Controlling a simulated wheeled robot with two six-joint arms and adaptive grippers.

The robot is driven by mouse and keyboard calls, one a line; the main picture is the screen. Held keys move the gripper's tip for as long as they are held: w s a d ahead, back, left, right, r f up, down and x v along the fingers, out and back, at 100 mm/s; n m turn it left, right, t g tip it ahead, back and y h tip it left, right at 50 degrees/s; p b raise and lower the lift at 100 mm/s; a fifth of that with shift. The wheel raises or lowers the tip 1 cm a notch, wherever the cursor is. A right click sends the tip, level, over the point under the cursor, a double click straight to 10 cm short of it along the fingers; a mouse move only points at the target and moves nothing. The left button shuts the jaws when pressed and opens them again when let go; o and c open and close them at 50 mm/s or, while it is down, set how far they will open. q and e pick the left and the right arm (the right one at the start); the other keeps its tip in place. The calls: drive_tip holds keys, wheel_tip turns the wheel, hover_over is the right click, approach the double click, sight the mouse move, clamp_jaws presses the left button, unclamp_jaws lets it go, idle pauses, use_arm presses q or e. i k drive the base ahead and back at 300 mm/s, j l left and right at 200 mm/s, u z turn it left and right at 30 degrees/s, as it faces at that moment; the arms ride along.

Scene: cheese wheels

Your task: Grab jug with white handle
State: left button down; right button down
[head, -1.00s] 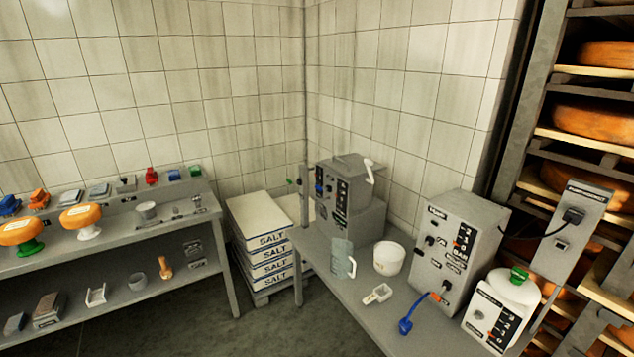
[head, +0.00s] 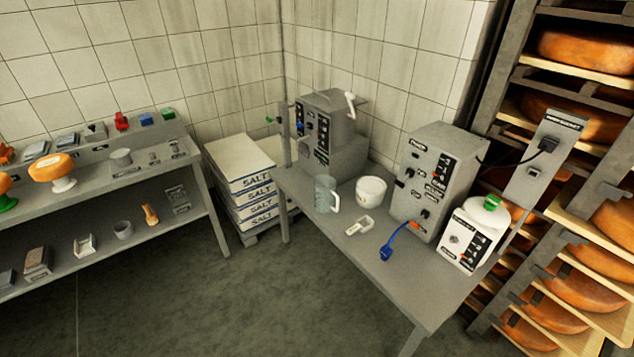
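A translucent grey-blue jug (head: 323,192) with a white handle on its right side stands upright on the grey metal table (head: 310,222), near the table's left front edge. A white bowl (head: 370,191) stands to its right, and a small white scoop-like item (head: 359,226) lies in front of the bowl. Neither of my grippers shows in the head view.
Grey machines (head: 427,180) stand behind and right of the jug. Salt sacks (head: 243,170) are stacked left of the table. The floor (head: 260,300) in front is clear.

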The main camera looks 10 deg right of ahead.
sight(324, 186)
drive_tip(key=i+j+z, duration=0.1)
drive_tip(key=i+z, duration=0.15)
drive_tip(key=z, duration=0.2)
drive_tip(key=i+j+z, duration=0.15)
drive_tip(key=z, duration=0.3)
drive_tip(key=i+j+z, duration=0.25)
drive_tip(key=z, duration=0.2)
drive_tip(key=i+j, duration=0.2)
drive_tip(key=j, duration=0.15)
drive_tip(key=i+j+z, duration=0.1)
drive_tip(key=j, duration=0.25)
drive_tip(key=i+j, duration=0.25)
drive_tip(key=i+j+z, duration=0.1)
drive_tip(key=j, duration=0.35)
drive_tip(key=i+j, duration=0.2)
drive_tip(key=j, duration=0.2)
drive_tip(key=i+j+z, duration=0.1)
drive_tip(key=j, duration=0.25)
drive_tip(key=i+j, duration=0.2)
drive_tip(key=j, duration=0.2)
drive_tip(key=z, duration=0.05)
